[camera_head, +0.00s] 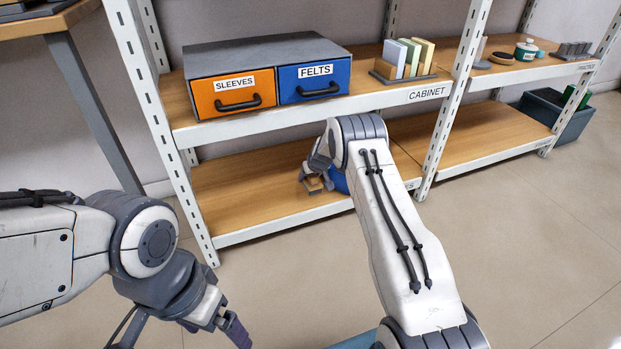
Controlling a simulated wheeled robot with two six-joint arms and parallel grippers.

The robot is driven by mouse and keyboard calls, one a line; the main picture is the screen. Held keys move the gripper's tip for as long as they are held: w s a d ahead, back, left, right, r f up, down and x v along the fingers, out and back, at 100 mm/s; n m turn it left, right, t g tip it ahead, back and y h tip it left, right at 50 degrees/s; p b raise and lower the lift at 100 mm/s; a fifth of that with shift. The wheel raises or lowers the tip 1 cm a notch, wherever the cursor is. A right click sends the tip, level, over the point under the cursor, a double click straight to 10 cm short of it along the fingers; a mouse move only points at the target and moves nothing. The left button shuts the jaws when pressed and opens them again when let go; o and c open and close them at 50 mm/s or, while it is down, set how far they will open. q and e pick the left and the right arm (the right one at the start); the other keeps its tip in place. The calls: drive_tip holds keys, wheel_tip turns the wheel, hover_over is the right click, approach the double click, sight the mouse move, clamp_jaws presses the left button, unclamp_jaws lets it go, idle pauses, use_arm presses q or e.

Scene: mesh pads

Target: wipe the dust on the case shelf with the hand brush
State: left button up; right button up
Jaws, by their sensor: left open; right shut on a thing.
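My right arm reaches over the lower wooden shelf (250,190) of the left rack. Its gripper (316,168) is shut on a small wooden-topped thing (313,185), apparently the hand brush, at or just above the shelf board. My own forearm hides much of it, so contact with the board is unclear. A blue rounded thing (338,182) shows partly behind the arm on that shelf. No dust can be made out, and no label reading "case" is in view. My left gripper (182,335) is open and empty, low at the bottom left, away from the rack.
Above, the board labelled CABINET (380,97) bears orange SLEEVES (231,95) and blue FELTS (313,80) drawers and a file stand (405,72). White uprights (455,90) bound the shelf. A bin (555,115) stands at right. The floor in front is clear.

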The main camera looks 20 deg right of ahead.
drive_tip(key=shift+r, duration=0.6)
drive_tip(key=shift+r+p, duration=1.2)
drive_tip(key=shift+r, duration=0.3)
